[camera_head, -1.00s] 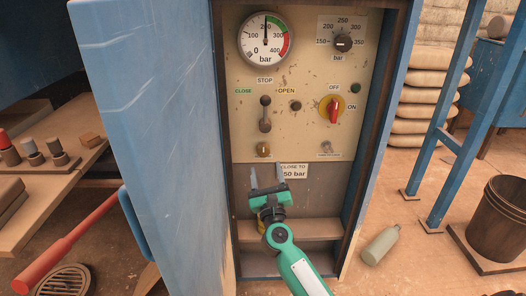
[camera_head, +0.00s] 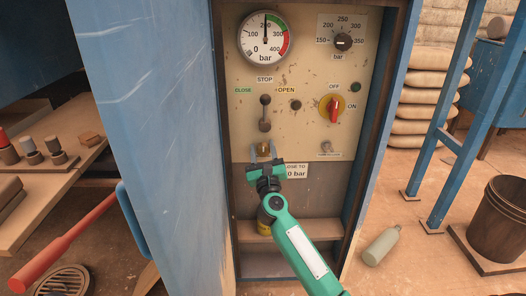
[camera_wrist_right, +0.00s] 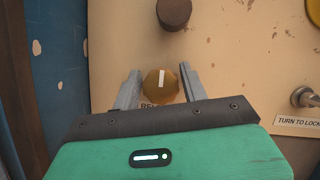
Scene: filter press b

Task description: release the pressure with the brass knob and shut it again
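The brass knob (camera_wrist_right: 160,85) is round with a white mark pointing nearly straight up, low on the beige control panel (camera_head: 295,130). In the head view my right gripper (camera_head: 263,153) reaches up to it from below and hides most of it. In the right wrist view the two fingers of my right gripper (camera_wrist_right: 160,88) stand open on either side of the knob, with gaps between fingers and knob. The pressure gauge (camera_head: 265,38) has its needle pointing nearly straight up, around 200 bar. My left gripper is not in view.
Above the knob are a black lever (camera_head: 265,112) and a red-and-yellow switch (camera_head: 333,109). A small metal lock (camera_head: 326,147) sits to the right. The open blue cabinet door (camera_head: 150,130) stands close on the left. A bottle (camera_head: 381,245) lies on the floor.

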